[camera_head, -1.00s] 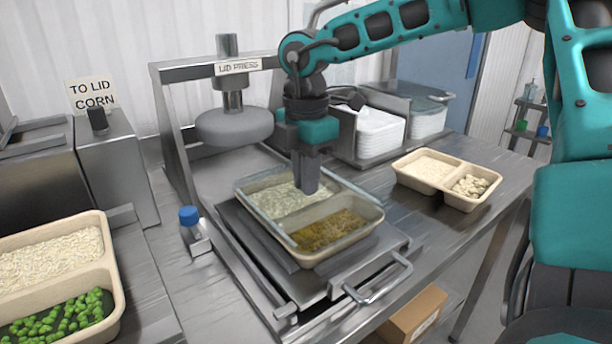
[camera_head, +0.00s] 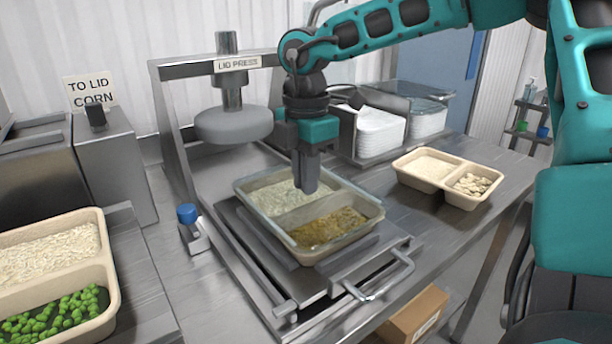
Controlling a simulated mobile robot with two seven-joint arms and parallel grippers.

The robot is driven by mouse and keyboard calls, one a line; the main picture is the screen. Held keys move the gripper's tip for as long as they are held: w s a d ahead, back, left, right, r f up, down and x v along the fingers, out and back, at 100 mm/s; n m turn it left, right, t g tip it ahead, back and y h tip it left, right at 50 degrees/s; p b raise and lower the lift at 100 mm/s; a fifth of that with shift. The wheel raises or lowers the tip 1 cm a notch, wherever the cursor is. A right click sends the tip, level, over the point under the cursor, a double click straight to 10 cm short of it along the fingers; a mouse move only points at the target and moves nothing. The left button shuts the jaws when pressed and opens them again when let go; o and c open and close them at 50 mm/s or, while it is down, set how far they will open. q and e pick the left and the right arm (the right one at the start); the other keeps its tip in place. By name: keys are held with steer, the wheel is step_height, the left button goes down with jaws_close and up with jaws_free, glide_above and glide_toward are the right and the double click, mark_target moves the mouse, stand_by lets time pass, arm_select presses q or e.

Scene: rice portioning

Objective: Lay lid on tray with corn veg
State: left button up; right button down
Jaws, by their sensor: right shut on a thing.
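A beige two-compartment tray (camera_head: 307,257) sits on the sliding plate of the lid press, with rice in its back compartment and yellow-brown food, which looks like the corn veg, in its front one. A clear lid (camera_head: 350,186) lies over the tray, roughly lined up with its rim; I cannot tell whether it touches all round. My right gripper (camera_head: 305,187) points down above the tray's middle, shut on the clear lid; its fingertips hide part of the lid and rice. My left gripper is not in view.
The lid press (camera_head: 233,124) stands behind the tray, its round head raised. A tray with peas (camera_head: 112,280) is at left, another with pale pieces (camera_head: 447,190) at right. Stacked lids (camera_head: 420,92) and white containers (camera_head: 378,132) stand behind.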

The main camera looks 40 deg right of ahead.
stand_by(0.4)
steer(key=c, duration=1.1)
jaws_free()
steer(key=shift+o, duration=0.2)
steer(key=o, duration=0.4)
steer(key=shift+o, duration=0.2)
steer(key=shift+r+p, duration=2.2)
steer(key=shift+r, duration=1.8)
